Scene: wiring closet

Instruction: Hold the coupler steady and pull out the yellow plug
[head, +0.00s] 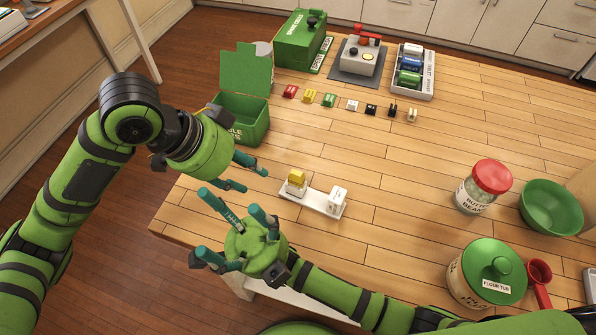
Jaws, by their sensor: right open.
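The yellow plug (297,177) sits upright in a pale block at the left end of a white base plate (318,203) on the table. A white block (338,198) stands at the right end of that plate. I cannot tell for certain which white part is the coupler. My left gripper (258,181) is open and empty, just left of the yellow plug and apart from it. My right gripper (222,219) is open and empty, lower left of the plate near the table's front edge, its fingers pointing up and left.
An open green bin (241,122) stands behind my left gripper. Several small coloured plugs, including a red one (290,91), line the table behind the plate. A red-lidded jar (491,177), a green bowl (552,208) and a flour tub (487,275) stand right. The middle is clear.

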